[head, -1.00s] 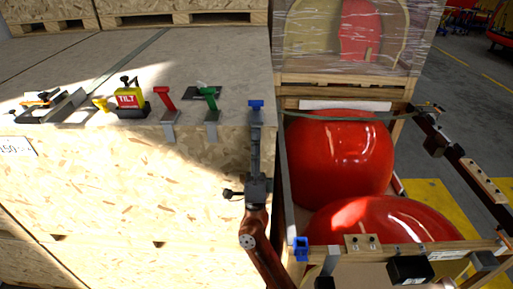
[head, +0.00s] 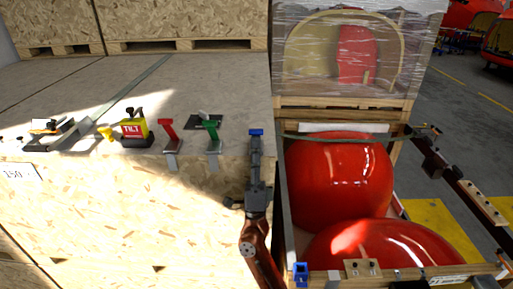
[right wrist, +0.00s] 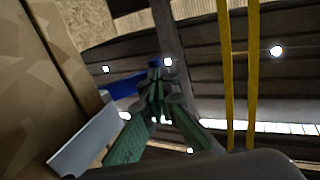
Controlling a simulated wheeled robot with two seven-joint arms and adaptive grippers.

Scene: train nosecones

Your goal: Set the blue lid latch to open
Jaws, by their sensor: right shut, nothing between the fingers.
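The blue lid latch (head: 256,132) shows as a small blue handle at the right end of the row of latches on the wooden crate's top edge. My right gripper (head: 256,146) stands upright just below it and hides its lower part. The gripper is shut and empty. In the right wrist view the fingers (right wrist: 157,95) come together beside a blue piece (right wrist: 128,86), with a pale metal bracket (right wrist: 88,135) to their left. I cannot tell whether they touch the latch. My left gripper is not in view.
To the right, an open wooden frame holds red nosecones (head: 340,172). Another blue piece (head: 301,272) sits on its near rail.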

